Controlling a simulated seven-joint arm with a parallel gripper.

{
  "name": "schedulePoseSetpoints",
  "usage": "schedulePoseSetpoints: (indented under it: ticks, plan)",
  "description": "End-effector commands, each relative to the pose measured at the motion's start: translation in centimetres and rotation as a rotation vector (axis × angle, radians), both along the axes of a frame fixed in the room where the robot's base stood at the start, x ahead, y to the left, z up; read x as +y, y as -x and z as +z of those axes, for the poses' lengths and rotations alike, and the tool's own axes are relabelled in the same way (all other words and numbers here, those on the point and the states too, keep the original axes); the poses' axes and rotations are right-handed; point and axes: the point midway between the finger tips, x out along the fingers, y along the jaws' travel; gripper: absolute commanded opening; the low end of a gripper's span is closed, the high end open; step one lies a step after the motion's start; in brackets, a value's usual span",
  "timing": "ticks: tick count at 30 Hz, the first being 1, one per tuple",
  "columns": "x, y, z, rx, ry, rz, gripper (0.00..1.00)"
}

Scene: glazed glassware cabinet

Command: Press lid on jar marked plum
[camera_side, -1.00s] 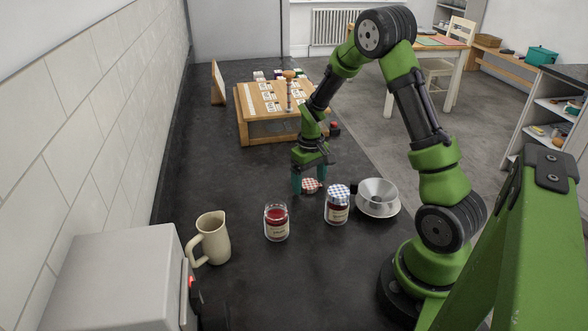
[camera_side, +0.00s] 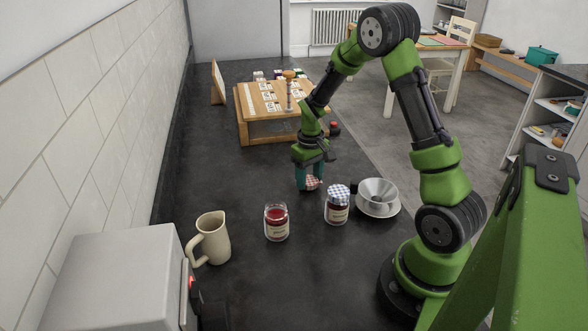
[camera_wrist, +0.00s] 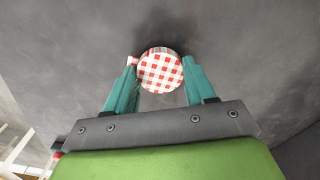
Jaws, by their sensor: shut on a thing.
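A red-and-white checked lid (camera_side: 313,182) is between the fingers of my gripper (camera_side: 308,187), which is shut on it. In the wrist view the checked lid (camera_wrist: 160,71) sits between the two teal fingertips of my gripper (camera_wrist: 160,82). An open jar of red contents (camera_side: 276,223) stands upright on the dark counter, nearer the camera and to the left. Its label is too small to read. A second jar (camera_side: 337,208) with a blue-and-white checked lid on it stands to its right; its label is not readable either.
A cream jug (camera_side: 211,240) stands left of the open jar. A wooden case (camera_side: 255,131) with cards stands behind my gripper. The dark counter (camera_side: 220,170) is clear on the left.

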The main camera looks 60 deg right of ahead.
Motion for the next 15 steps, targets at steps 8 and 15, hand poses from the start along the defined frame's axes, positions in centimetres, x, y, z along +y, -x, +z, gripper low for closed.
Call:
schedulePoseSetpoints:
  ticks: [8, 15]
  plan:
    - [0.0, -0.1, 5.7, -0.005, 0.003, 0.001, 0.26]
    - [1.3, -0.7, 9.0, -0.003, 0.001, 0.037, 0.26]
